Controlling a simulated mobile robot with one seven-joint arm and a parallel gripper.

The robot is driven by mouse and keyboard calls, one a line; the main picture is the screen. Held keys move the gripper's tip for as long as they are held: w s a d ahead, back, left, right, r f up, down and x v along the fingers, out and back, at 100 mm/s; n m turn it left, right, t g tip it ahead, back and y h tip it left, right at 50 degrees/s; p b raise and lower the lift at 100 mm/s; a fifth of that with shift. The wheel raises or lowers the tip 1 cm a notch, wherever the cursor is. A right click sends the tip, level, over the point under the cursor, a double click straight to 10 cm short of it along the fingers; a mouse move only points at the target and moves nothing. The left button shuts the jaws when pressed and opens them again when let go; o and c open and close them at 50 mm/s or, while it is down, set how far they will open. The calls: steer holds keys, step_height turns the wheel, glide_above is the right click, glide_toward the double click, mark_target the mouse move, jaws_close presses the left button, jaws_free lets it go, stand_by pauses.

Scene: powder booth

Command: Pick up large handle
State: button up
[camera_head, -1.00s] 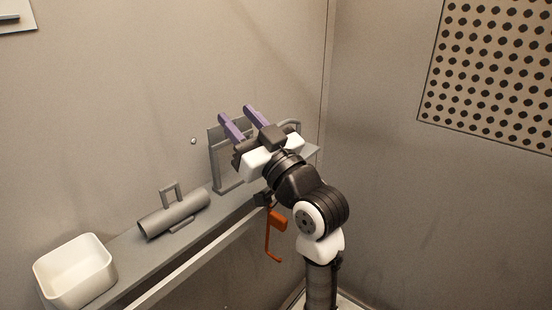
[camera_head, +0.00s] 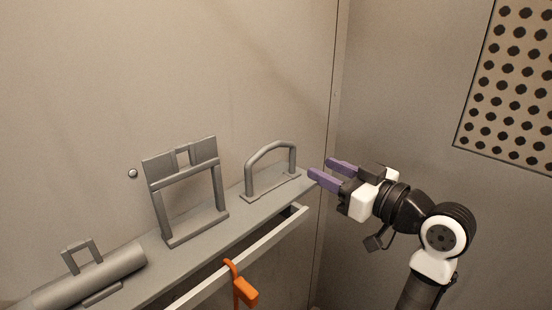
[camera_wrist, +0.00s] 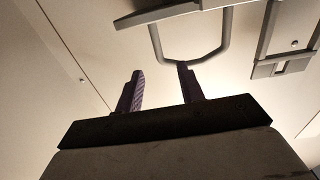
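The large handle is a grey arched tube handle (camera_head: 293,160) standing upright on a flat base near the right end of the shelf. It shows upside down in the wrist view (camera_wrist: 226,30), its arch behind one fingertip. My gripper (camera_head: 321,167) is open and empty, with purple fingers apart. It is just right of the handle and points left toward it in the head view. In the wrist view my gripper (camera_wrist: 160,70) has one finger overlapping the arch's edge and the other left of it; contact cannot be told.
A grey shelf (camera_head: 240,215) runs along the wall. A grey upright frame (camera_head: 218,190) and a grey cylinder with a small handle (camera_head: 115,268) stand left of the handle. An orange hook-shaped thing (camera_head: 245,292) hangs at the shelf's front rail. A perforated panel (camera_head: 515,90) is at right.

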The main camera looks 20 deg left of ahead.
mark_target(295, 152)
steer(key=x, duration=0.6)
steer(key=shift+a, duration=0.15)
steer(key=shift+w+p+x, duration=0.2)
steer(key=shift+p+x, duration=0.35)
steer(key=shift+x, duration=2.1)
steer(key=shift+r, duration=0.2)
jaws_close()
